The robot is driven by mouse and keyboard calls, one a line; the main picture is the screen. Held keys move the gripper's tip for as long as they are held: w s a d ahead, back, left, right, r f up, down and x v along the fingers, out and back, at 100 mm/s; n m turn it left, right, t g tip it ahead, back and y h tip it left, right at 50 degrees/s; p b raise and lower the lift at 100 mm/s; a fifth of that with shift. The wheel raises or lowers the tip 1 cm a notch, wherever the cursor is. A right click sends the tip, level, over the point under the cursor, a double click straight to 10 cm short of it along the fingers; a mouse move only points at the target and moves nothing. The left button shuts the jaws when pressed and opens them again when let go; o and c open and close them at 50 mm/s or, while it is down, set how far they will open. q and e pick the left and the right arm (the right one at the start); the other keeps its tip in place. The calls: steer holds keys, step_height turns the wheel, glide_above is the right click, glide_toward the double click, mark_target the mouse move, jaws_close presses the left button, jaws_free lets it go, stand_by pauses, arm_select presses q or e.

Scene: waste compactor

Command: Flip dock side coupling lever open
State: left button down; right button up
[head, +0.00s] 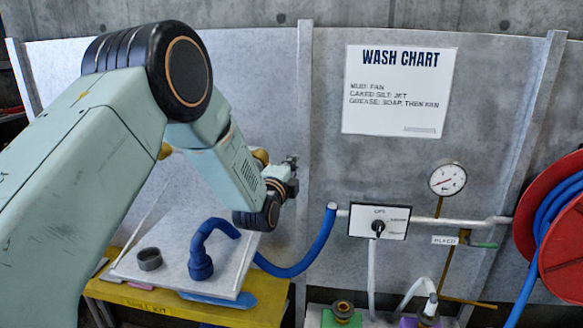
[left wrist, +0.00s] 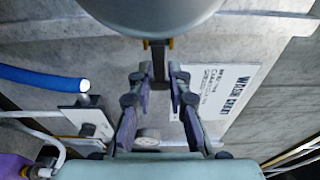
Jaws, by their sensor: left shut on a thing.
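My left arm comes in from the left in the head view. Its gripper (head: 289,163) is in front of the grey panel, left of the blue hose's upper end. In the left wrist view the fingers (left wrist: 160,80) close on a narrow dark bar (left wrist: 159,62), which looks like the lever. The bar hangs from a large grey rounded body (left wrist: 150,14) with small brass-coloured parts, apparently the coupling. In the head view a brass part (head: 261,156) shows beside my wrist; the rest is hidden behind my arm. My right gripper is not in view.
A blue hose (head: 301,267) curves below the gripper to a white pipe. A selector panel (head: 379,221), gauge (head: 447,179) and red hose reel (head: 559,240) stand to the right. A tilted grey board (head: 226,273) lies on a yellow stand (head: 185,309).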

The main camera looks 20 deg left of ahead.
arm_select(q)
steer(key=shift+s+r+h, duration=0.1)
steer(key=shift+h, duration=0.2)
steer(key=shift+s+d+m+h, duration=0.15)
steer(key=shift+s+m+h, duration=0.15)
steer(key=shift+m+h, duration=0.65)
steer(key=shift+s+d+m+h, duration=0.2)
steer(key=shift+m+h, duration=0.45)
steer(key=shift+h, duration=0.6)
steer(key=c, duration=1.2)
jaws_free()
steer(key=shift+d, duration=0.1)
steer(key=shift+s, duration=0.1)
steer(key=shift+s+a, duration=0.15)
steer(key=shift+a, duration=0.05)
steer(key=s, duration=0.4)
steer(key=s+a, duration=0.1)
steer(key=s, duration=0.6)
steer(key=shift+s+a, duration=0.3)
